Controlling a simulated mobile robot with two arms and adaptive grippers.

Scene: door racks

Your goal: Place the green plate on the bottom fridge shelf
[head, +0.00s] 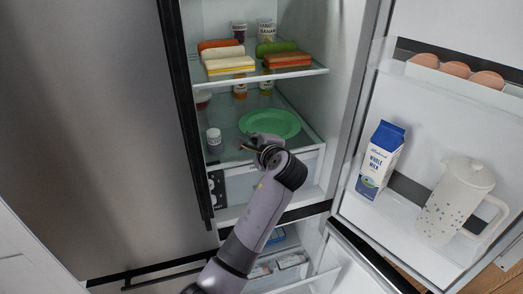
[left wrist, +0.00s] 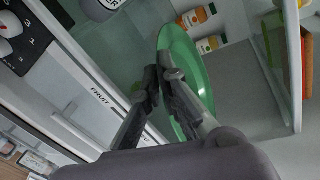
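The green plate (head: 270,121) is at the lower glass shelf (head: 226,115) of the fridge, just above the fruit drawer. It looks roughly level; I cannot tell whether it rests fully on the glass. My left gripper (head: 258,142) is at the plate's front edge. In the left wrist view, the fingers of my left gripper (left wrist: 161,72) are close together, one on each side of the near rim of the green plate (left wrist: 190,65). The gripper looks shut on that rim. My right gripper is not in view.
A white-capped jar (head: 214,138) stands left of the plate, and small bottles (head: 240,91) stand behind it. Sandwiches (head: 229,64) lie on the shelf above. The open door at right holds a milk carton (head: 380,160), a pitcher (head: 458,200) and eggs (head: 456,69).

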